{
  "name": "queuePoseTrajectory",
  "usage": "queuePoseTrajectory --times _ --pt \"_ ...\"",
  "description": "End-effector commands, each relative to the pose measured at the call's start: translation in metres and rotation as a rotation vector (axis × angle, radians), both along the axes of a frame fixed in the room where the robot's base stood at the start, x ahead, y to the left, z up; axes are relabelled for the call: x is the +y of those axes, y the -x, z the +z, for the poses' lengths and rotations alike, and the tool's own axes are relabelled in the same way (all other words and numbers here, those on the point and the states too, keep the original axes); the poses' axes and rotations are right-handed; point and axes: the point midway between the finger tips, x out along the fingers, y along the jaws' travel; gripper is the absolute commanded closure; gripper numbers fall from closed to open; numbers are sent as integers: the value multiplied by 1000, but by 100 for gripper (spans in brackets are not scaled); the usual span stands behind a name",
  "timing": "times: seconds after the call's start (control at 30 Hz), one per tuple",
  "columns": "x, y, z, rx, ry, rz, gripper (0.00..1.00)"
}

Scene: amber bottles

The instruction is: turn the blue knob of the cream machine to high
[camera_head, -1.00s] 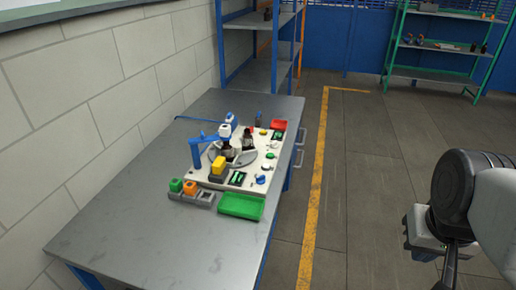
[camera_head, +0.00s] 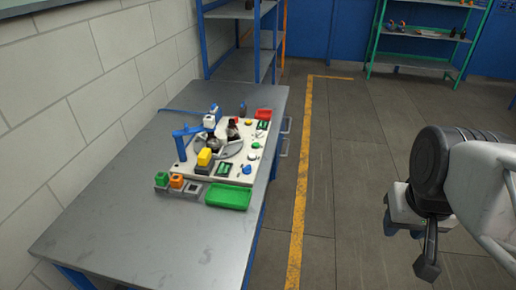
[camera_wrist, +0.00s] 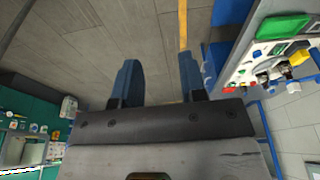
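The cream machine (camera_head: 203,170) is a flat cream panel on the grey table, with dark bottles around a grey disc and coloured controls along its right side. The blue knob (camera_head: 247,169) is on the panel's near right part, beside a small green display; its pointer setting is too small to read. The machine also shows tilted at the upper right of the wrist view (camera_wrist: 262,48). My gripper (camera_wrist: 157,72) has its two dark blue fingers apart with nothing between them. It is over the floor, right of the table and well away from the knob.
A green tray (camera_head: 228,196) lies at the machine's near edge, beside grey holders with green and orange blocks (camera_head: 176,181). A red tray (camera_head: 263,114) is at the far end. A blue arm (camera_head: 190,131) rises over the machine's left side. The floor right of the table (camera_head: 110,230) is clear.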

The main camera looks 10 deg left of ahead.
Motion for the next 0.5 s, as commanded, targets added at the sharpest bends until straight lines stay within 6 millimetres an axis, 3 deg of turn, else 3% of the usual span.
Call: queuePoseTrajectory --times 0.27,0.5 --pt "13 -37 6 20 29 166 62" --pt "33 -84 10 41 63 381 62"
